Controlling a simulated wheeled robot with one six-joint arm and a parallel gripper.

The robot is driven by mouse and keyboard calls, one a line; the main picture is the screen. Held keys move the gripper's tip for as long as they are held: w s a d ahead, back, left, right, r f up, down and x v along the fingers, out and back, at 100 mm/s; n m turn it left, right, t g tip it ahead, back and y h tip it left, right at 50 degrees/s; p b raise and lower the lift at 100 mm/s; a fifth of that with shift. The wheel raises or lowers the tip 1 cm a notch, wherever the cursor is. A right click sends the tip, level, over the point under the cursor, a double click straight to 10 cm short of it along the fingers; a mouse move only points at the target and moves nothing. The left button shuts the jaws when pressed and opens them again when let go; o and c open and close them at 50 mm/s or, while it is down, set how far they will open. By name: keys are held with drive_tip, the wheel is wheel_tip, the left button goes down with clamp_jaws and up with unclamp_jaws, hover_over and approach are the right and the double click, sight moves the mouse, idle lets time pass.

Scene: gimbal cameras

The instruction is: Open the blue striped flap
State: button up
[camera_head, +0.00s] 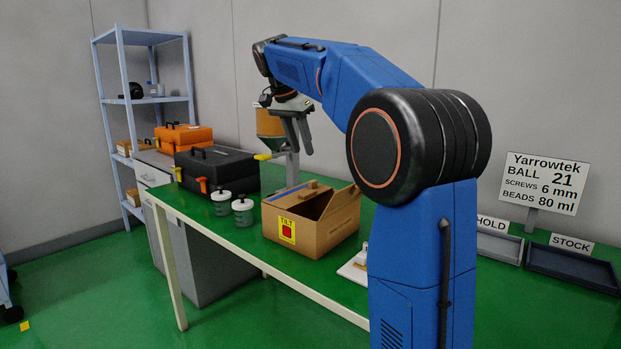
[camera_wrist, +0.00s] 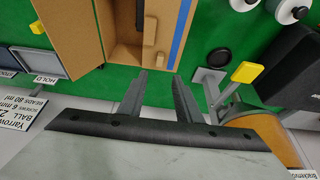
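A cardboard box (camera_head: 318,232) stands on the green table, with a yellow TILT label on its front. The blue striped flap (camera_head: 290,193) lies about flat over the left part of its top, its blue stripe along the left edge. In the wrist view the flap (camera_wrist: 165,30) shows at the upper middle, with a small raised cardboard tab on it. A dark opening shows beside the flap, and another flap (camera_head: 342,202) stands tilted up at the right. My gripper (camera_head: 303,150) is above and behind the box, apart from it. Its two fingers (camera_wrist: 159,78) are spread with nothing between them.
Two white-lidded jars (camera_head: 232,207) stand left of the box. A black toolbox (camera_head: 217,170), an orange toolbox (camera_head: 184,137) and an orange hopper with a yellow lever (camera_head: 263,157) are behind. Trays (camera_head: 572,267) lie at the right.

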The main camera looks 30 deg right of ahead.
sight(312, 181)
drive_tip(key=x, duration=1.2)
drive_tip(key=shift+c, duration=0.7)
clamp_jaws()
